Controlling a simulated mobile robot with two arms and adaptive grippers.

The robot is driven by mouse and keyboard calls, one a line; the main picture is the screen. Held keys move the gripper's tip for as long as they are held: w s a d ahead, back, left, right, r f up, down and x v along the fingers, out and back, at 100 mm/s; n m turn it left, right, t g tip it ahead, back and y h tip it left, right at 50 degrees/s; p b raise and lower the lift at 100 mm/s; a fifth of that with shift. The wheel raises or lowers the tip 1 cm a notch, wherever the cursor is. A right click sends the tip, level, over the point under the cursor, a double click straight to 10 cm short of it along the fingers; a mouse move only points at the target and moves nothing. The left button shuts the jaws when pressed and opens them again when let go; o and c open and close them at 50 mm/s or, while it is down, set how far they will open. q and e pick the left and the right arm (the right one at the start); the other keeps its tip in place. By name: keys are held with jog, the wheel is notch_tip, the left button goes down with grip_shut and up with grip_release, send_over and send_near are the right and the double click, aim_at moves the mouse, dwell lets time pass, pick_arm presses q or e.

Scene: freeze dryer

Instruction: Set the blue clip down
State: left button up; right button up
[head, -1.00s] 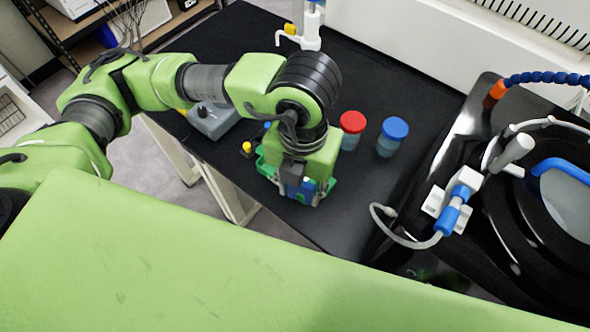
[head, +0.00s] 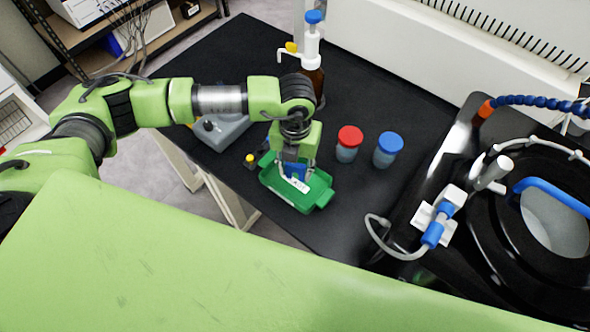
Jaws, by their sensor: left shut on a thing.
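The blue clip (head: 295,171) shows between the fingers of my left gripper (head: 296,170), which points down and is shut on it. The gripper is over the green tray (head: 322,199), at the tray's far part. A small white piece shows just below the clip, inside the tray. The gripper partly hides the clip, and I cannot tell whether the clip touches the tray floor. My right gripper is not in view.
A red-capped jar (head: 349,143) and a blue-capped jar (head: 387,150) stand right of the tray. A dispenser bottle (head: 311,60) stands behind, and a grey device (head: 222,130) at left. The black freeze dryer (head: 480,230) is at right. The black table (head: 410,107) has free room at the back right.

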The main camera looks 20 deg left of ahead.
pick_arm(q)
jog(key=shift+w+a+f, duration=0.15)
jog(key=shift+w+f, duration=0.1)
jog(key=shift+f, duration=0.05)
notch_tip(320, 180, down, 2)
jog(key=shift+f+p, duration=0.1)
jog(key=shift+p, duration=0.9)
jog(key=shift+f, duration=0.65)
jog(key=o, duration=0.7)
jog(key=shift+r, duration=0.15)
